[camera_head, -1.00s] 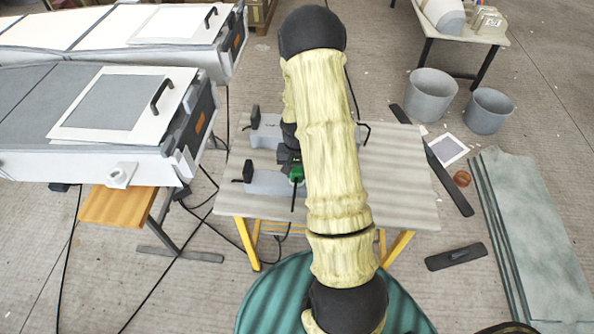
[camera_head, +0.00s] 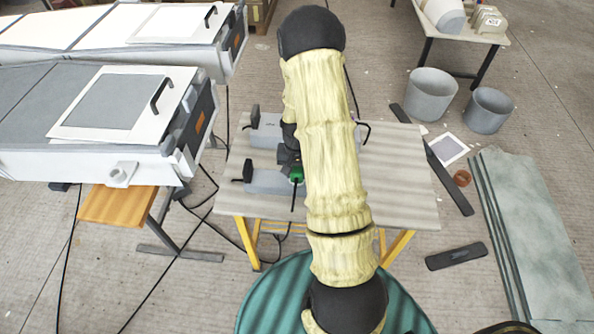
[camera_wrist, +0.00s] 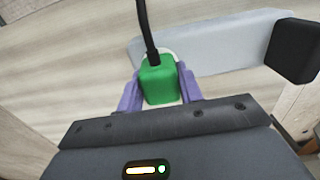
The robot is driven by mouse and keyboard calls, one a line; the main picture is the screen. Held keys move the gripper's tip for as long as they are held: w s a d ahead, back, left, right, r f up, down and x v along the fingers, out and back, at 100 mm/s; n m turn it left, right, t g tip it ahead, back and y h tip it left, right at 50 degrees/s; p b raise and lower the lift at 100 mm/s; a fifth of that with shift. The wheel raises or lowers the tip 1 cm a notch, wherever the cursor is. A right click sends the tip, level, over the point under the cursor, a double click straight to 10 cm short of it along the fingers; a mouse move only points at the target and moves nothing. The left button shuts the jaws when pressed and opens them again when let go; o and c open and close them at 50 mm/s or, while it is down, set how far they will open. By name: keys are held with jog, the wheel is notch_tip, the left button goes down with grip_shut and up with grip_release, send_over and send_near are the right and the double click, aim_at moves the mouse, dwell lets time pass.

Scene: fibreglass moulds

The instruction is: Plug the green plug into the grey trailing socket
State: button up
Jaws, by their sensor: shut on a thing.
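The green plug (camera_wrist: 158,82) is between the two purple fingers of my gripper (camera_wrist: 160,90), which is shut on it. A black cable runs up from the plug in the wrist view. The plug also shows in the head view (camera_head: 296,174), beside my arm above the worktable. A pale rounded edge shows just behind the plug in the wrist view; I cannot tell whether it is a socket face or whether the plug touches it. A long grey body (camera_wrist: 225,42), possibly the grey trailing socket, lies behind the plug. It also shows on the table (camera_head: 268,183) in the head view.
A second grey body (camera_head: 265,133) lies farther back on the worktable (camera_head: 400,185). Black upright pieces stand at the left ends of both bodies. My arm hides the table's middle. The table's right side is clear. Cables hang at the left, near a large grey mould (camera_head: 75,165).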

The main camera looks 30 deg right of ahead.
jog(key=shift+f, duration=0.35)
jog(key=o, duration=1)
notch_tip(320, 180, up, 18)
jog(key=shift+f, duration=0.25)
jog(key=s+a+r+n+t+p, duration=0.1)
jog(key=s+a+r+n+p, duration=0.1)
jog(key=s+a+r, duration=0.1)
jog(key=s+a+r+n+p, duration=0.2)
jog(key=s+a+r, duration=0.1)
jog(key=s+a, duration=0.2)
jog(key=s+a+r+n+t+p, duration=0.1)
jog(key=s+a+r+n+p, duration=0.1)
jog(key=s+a+r, duration=0.1)
jog(key=shift+s+a+r+n+t, duration=0.2)
jog(key=shift+s+a, duration=0.15)
jog(key=shift+a, duration=0.3)
jog(key=shift+s+a+r+n+t, duration=0.1)
jog(key=shift+s+a+r+n, duration=0.1)
jog(key=shift+s+a, duration=0.3)
